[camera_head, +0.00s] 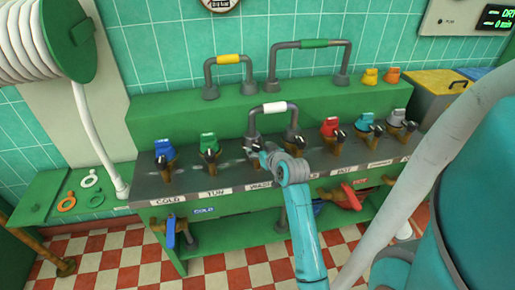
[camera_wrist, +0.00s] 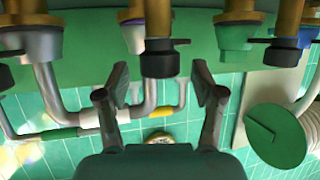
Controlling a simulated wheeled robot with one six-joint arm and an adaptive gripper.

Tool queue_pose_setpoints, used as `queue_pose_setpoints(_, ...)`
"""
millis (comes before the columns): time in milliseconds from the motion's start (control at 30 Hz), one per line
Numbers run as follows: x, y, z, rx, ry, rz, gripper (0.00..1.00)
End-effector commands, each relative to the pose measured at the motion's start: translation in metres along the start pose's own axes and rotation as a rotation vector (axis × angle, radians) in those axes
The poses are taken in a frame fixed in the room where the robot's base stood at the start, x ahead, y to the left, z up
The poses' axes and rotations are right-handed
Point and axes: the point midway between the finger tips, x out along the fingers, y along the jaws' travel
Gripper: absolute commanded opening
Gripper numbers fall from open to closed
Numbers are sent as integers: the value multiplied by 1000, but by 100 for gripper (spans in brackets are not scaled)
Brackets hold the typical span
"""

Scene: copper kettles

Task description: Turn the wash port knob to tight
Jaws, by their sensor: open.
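The wash port stands in the middle of the row on the dark bench top, behind a partly covered label (camera_head: 260,185). In the head view my gripper and wrist hide most of it. In the wrist view, which is upside down, a brass port with a black knob (camera_wrist: 160,62) hangs at the top centre; by its place beside the green port, it appears to be the wash port. My gripper (camera_wrist: 160,82) is open, with one finger on each side of the knob's line and a gap at both sides. In the head view, my gripper (camera_head: 266,152) is at the wash position. I cannot tell the knob's setting.
The green tun port (camera_head: 209,145) and blue cold port (camera_head: 164,150) stand to the left. The red port (camera_head: 329,127) and others stand to the right. A pipe loop with a white sleeve (camera_head: 275,107) rises close behind my gripper.

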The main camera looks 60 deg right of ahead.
Motion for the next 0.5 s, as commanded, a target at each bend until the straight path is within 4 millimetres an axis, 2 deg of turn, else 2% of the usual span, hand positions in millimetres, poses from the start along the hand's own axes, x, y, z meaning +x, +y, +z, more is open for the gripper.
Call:
queue_pose_setpoints(200,17,0,0,1,0,0,68)
queue_pose_setpoints(500,20,0,0,1,0,0,68)
